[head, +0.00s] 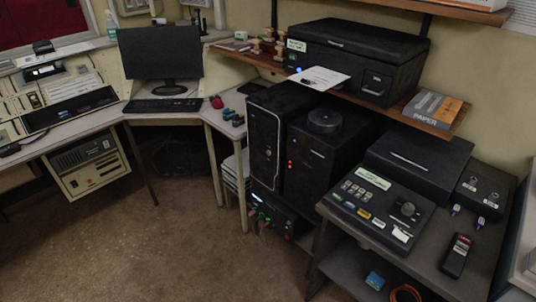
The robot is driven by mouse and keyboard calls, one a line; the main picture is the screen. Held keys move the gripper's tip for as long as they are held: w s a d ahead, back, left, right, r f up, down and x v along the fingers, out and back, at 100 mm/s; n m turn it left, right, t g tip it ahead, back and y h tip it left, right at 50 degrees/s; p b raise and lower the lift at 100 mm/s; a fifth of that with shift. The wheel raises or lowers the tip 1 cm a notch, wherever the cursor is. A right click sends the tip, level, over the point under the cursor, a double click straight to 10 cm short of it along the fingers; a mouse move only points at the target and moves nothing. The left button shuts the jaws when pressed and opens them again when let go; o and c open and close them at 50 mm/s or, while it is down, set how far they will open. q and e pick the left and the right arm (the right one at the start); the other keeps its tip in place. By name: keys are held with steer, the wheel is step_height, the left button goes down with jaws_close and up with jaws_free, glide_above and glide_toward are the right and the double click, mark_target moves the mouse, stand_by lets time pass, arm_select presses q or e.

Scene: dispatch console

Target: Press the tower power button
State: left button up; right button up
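Two black computer towers stand side by side in the middle of the head view. The left tower (265,150) has a silver-edged front panel. The right tower (318,170) has small red lights (291,164) and a small blue light on its front left edge, with a round dark object (324,120) on top. Which small spot is the power button is too small to tell. Neither of my grippers is in view.
A desk with a monitor (160,55) and keyboard (162,105) stands at the back left. A control panel (375,205) and handheld device (456,256) lie on the right table. Open floor (150,240) lies at left front.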

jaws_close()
